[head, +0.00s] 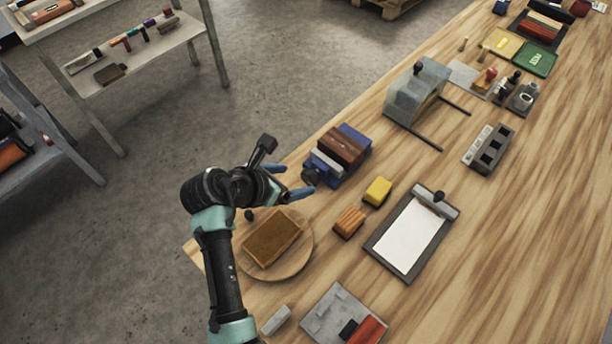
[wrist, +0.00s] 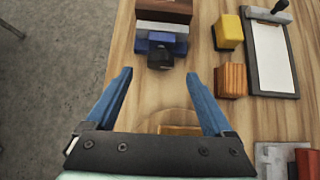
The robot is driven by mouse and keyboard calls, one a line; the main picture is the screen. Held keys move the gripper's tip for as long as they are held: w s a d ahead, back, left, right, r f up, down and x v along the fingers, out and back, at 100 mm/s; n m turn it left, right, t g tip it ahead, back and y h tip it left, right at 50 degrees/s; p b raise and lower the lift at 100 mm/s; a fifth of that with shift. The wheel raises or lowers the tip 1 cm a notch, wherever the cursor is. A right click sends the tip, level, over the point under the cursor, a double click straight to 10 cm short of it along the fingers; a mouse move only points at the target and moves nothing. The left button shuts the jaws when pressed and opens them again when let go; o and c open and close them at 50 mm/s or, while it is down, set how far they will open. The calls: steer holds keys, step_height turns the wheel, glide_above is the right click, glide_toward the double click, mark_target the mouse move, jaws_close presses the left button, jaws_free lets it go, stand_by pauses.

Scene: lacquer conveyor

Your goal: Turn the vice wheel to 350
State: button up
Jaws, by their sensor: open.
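The blue vice (head: 325,172) stands near the table's left edge, with a brown block and a pale grey piece held in it. The vice also shows at the top of the wrist view (wrist: 148,46). Its dark wheel (head: 310,176) faces my gripper, and in the wrist view the wheel (wrist: 160,60) lies just beyond and between the fingertips. I cannot read any number on it. My gripper (head: 293,181) is open, its blue fingers pointing at the vice. In the wrist view my gripper (wrist: 158,76) has nothing between its fingers.
A round board (head: 307,250) with a brown block (head: 272,238) lies below my gripper. A yellow block (head: 377,191), an orange ridged block (head: 349,222) and a clipboard (head: 382,246) lie right of it. A grey-blue machine (head: 418,90) stands beyond the vice.

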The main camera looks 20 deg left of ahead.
mark_target(310, 181)
steer(key=x, duration=0.6)
steer(key=shift+d+b, duration=0.1)
steer(key=shift+b, duration=0.2)
steer(key=c, duration=1.4)
steer(key=shift+o, duration=0.2)
steer(key=shift+p, duration=0.3)
steer(key=shift+d+r+m+y+p, duration=0.15)
steer(key=shift+m+y+p, duration=0.2)
steer(key=shift+p, duration=0.2)
steer(key=shift+s+d+m+t+y+p, duration=0.15)
steer(key=shift+m+t+y+p, duration=0.1)
steer(key=shift+t+y+p, duration=0.25)
steer(key=m+y, duration=0.1)
steer(key=m+t+y+p, duration=0.1)
steer(key=y, duration=0.1)
steer(key=shift+d+f+t+y, duration=0.2)
steer(key=shift+f+t+y, duration=0.05)
steer(key=shift+f+t, duration=0.05)
